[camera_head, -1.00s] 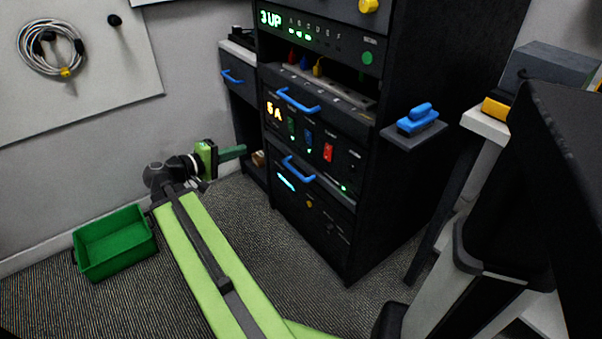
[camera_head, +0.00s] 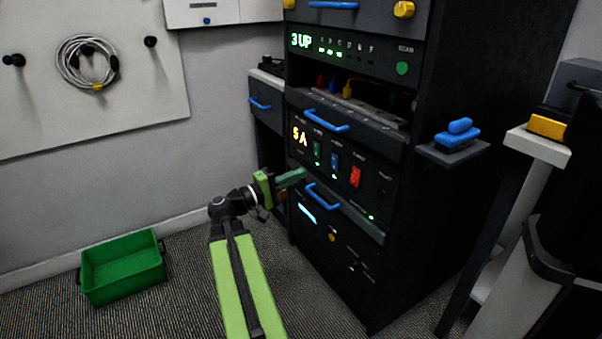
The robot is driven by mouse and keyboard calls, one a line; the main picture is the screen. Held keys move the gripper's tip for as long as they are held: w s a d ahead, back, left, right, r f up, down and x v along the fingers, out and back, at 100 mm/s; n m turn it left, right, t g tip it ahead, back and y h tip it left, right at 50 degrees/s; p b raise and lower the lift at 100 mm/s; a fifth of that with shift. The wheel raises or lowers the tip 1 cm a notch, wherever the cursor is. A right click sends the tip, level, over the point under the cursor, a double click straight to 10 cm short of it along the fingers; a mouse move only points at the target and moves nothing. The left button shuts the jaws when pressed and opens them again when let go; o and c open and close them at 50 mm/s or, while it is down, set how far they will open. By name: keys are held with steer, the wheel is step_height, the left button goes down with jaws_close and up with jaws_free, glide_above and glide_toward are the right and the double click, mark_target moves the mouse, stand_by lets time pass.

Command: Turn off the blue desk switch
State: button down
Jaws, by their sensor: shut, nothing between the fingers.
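The blue switch (camera_head: 334,161) sits on the rack's middle panel, between a green switch (camera_head: 317,151) and a red switch (camera_head: 355,176). A small green light glows below the blue switch. My gripper (camera_head: 301,174) is shut and empty, its green fingers pointing right toward the rack. The fingertips are below and left of the blue switch, near the panel's lower left edge. I cannot tell how far they are from the rack's front.
Blue drawer handles (camera_head: 326,121) and (camera_head: 322,196) stick out above and below the switch panel. A side shelf (camera_head: 452,153) holds a blue object (camera_head: 458,134). A green bin (camera_head: 123,266) stands on the floor at left. The carpet before the rack is clear.

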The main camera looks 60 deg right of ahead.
mark_target(334, 158)
steer(key=p+x, duration=0.1)
steer(key=x, duration=0.9)
steer(key=shift+s+d, duration=0.15)
steer(key=shift+d, duration=0.15)
steer(key=shift+s+d+r, duration=0.1)
steer(key=shift+s, duration=0.05)
steer(key=r+p+v, duration=0.2)
steer(key=r+v, duration=0.1)
steer(key=v, duration=1)
steer(key=shift+w+a, duration=0.35)
steer(key=shift+a, duration=0.15)
steer(key=shift+r, duration=0.1)
